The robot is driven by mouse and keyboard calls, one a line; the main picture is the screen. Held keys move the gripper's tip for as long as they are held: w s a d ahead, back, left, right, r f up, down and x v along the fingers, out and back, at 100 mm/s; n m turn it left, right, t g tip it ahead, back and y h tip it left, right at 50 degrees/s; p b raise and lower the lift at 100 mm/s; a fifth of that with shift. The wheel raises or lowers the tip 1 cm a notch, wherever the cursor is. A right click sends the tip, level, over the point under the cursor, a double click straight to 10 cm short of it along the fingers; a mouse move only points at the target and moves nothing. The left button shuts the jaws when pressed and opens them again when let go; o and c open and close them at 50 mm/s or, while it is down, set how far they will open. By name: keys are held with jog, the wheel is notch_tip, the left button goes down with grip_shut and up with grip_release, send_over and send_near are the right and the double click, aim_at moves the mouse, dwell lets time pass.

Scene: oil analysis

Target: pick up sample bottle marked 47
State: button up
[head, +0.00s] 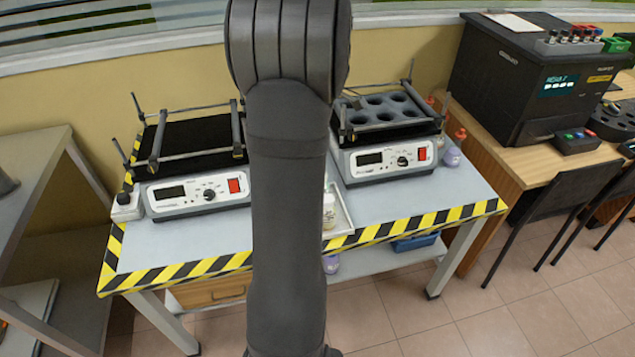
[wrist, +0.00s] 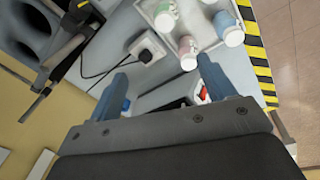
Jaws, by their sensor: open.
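Several small sample bottles with white caps stand in a white tray, whose rim shows in the wrist view (wrist: 205,14). In the head view my arm hides most of the tray (head: 345,215); one whitish bottle (head: 328,212) shows beside the arm.
Two shakers, left (head: 200,192) and right (head: 390,160), stand on the table with yellow-black edging (head: 180,272); the right one has a holed rack. A black analyser (head: 510,75) stands on a wooden desk at right.

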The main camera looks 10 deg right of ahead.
jog(key=f+n, duration=0.1)
jog(key=f, duration=0.4)
jog(key=f+n+g, duration=0.1)
jog(key=f, duration=0.4)
jog(key=f+n, duration=0.2)
jog(key=f, duration=0.3)
jog(key=shift+w+d+f+g, duration=0.15)
jog(key=shift+w+f+g, duration=0.15)
jog(key=shift+f, duration=0.1)
notch_tip(320, 180, down, 5)
jog(key=shift+w+f, duration=0.1)
jog(key=shift+w, duration=0.05)
jog(key=c, duration=1.2)
jog(key=shift+r, duration=0.2)
